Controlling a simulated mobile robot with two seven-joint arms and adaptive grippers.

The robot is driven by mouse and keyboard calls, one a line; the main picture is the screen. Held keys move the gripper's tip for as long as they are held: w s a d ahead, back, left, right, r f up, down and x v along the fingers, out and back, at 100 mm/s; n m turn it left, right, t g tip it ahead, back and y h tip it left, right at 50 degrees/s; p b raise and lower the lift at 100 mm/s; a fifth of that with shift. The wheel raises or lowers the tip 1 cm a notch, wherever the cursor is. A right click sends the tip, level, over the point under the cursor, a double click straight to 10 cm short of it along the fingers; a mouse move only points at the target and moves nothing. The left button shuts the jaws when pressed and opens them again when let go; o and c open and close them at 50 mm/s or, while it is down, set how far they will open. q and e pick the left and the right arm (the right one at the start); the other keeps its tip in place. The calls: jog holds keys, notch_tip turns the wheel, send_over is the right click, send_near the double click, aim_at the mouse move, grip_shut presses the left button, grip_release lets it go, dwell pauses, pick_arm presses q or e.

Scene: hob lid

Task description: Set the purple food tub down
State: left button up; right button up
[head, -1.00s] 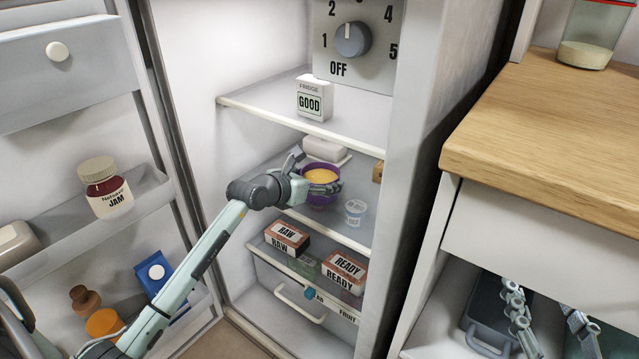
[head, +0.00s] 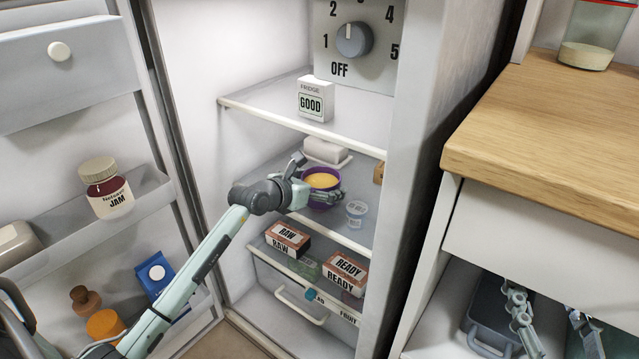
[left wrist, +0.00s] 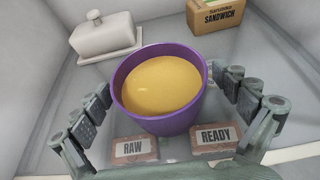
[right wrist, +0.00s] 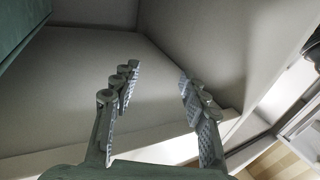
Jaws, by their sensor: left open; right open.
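The purple food tub (head: 321,184) stands upright on the fridge's middle shelf (head: 352,232), with orange-yellow food inside. It also shows large in the left wrist view (left wrist: 158,88). My left gripper (head: 318,177) is open, with one finger on each side of the tub; in the left wrist view gaps show between the fingers and its wall. My right gripper (right wrist: 150,95) is open and empty. In the head view its fingers (head: 555,325) show low at the right, by the cabinet below the counter.
A white butter dish (head: 325,152) stands behind the tub, and a small white pot (head: 355,212) is close at its right. A sandwich box (left wrist: 213,16) is at the back right. RAW (head: 287,240) and READY (head: 345,270) boxes sit below. The fridge door (head: 85,180) stands open at the left.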

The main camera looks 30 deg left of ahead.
pick_arm(q)
jog(key=shift+r, duration=0.1)
jog(key=shift+s+r, duration=0.1)
jog(key=shift+s, duration=0.25)
jog(key=p+v, duration=0.1)
jog(key=v, duration=1)
pick_arm(e)
jog(key=d+f+g+h, duration=0.2)
jog(key=d+f+g, duration=0.1)
jog(key=f, duration=0.4)
jog(key=shift+d+f+h, duration=0.15)
jog(key=shift+d+h, duration=0.15)
jog(key=shift+d, duration=0.1)
pick_arm(q)
jog(key=shift+s, duration=0.2)
pick_arm(e)
jog(key=shift+s, duration=0.15)
